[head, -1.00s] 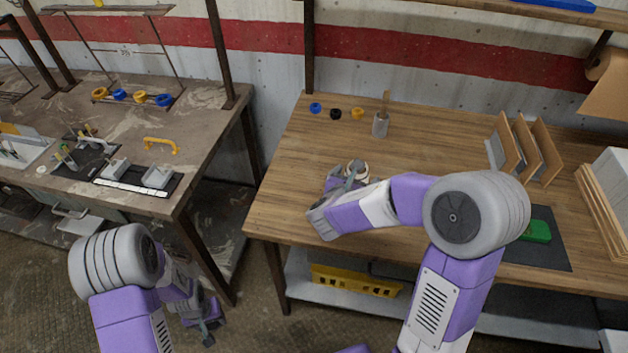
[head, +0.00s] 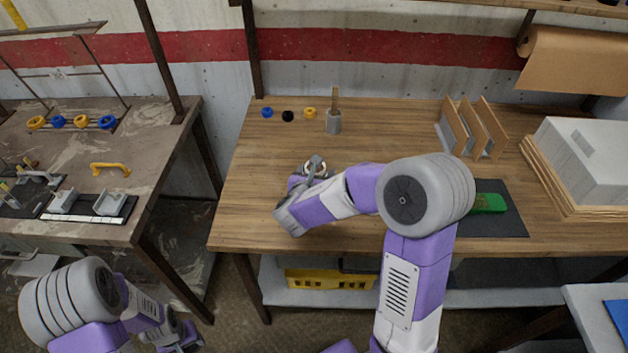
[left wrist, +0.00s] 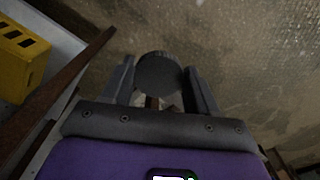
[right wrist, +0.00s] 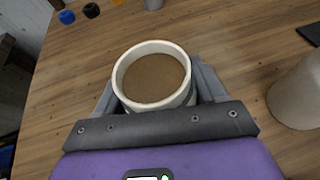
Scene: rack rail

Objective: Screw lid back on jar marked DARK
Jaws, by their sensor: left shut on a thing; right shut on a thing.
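A pale jar (right wrist: 180,98) with a white rim is open at the top and shows brown contents. My right gripper (head: 314,170) is shut around it over the wooden bench (head: 370,145). No marking on the jar is readable. My left gripper (left wrist: 160,85) is shut on a dark round lid-like disc (left wrist: 158,73). It is held away from the jar, low at the left in the head view, beyond the bench's front edge.
A yellow crate (head: 330,279) sits below.

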